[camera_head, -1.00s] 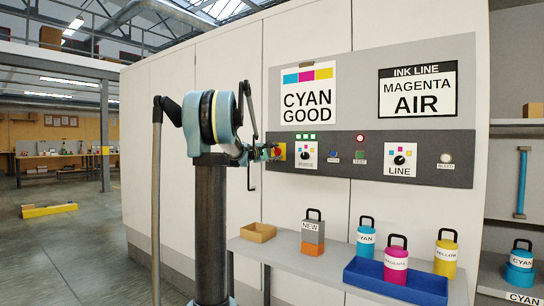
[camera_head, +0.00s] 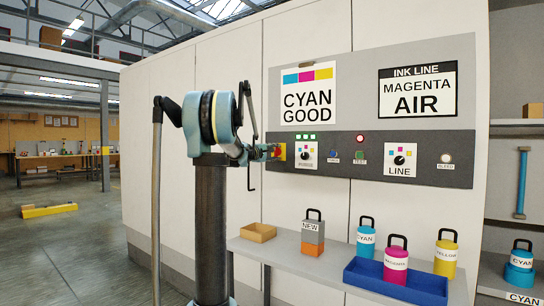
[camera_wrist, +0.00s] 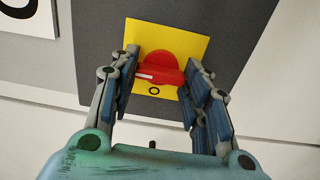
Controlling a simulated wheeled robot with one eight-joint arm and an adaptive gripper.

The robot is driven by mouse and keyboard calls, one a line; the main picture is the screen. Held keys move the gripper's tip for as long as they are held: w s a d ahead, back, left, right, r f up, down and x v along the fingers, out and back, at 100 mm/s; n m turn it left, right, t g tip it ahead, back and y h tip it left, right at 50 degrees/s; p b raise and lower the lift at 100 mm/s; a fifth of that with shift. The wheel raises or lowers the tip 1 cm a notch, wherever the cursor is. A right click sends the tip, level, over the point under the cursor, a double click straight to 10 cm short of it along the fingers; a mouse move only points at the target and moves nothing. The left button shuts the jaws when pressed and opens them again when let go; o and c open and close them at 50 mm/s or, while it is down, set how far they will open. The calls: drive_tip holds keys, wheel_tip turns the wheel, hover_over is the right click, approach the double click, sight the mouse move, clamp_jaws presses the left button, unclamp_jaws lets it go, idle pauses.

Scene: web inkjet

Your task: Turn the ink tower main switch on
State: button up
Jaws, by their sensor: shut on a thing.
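The main switch is a red rotary handle (camera_wrist: 160,70) on a yellow plate (camera_wrist: 188,43), with an "O" mark below it in the wrist view.
Right of the switch, the dark strip (camera_head: 345,170) holds two selector knobs, several buttons and lit lamps. Signs read "CYAN GOOD" (camera_head: 308,108) and "MAGENTA AIR" (camera_head: 417,98). Below, a shelf (camera_head: 290,255) carries a "NEW" cartridge (camera_head: 313,235), an open box (camera_head: 258,232) and a blue tray (camera_head: 390,285) with bottles.

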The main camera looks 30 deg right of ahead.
drive_tip(key=shift+s+f, duration=0.1)
drive_tip(key=shift+f, duration=0.05)
drive_tip(key=o, duration=1.1)
drive_tip(key=shift+c, duration=0.2)
drive_tip(key=v, duration=1.2)
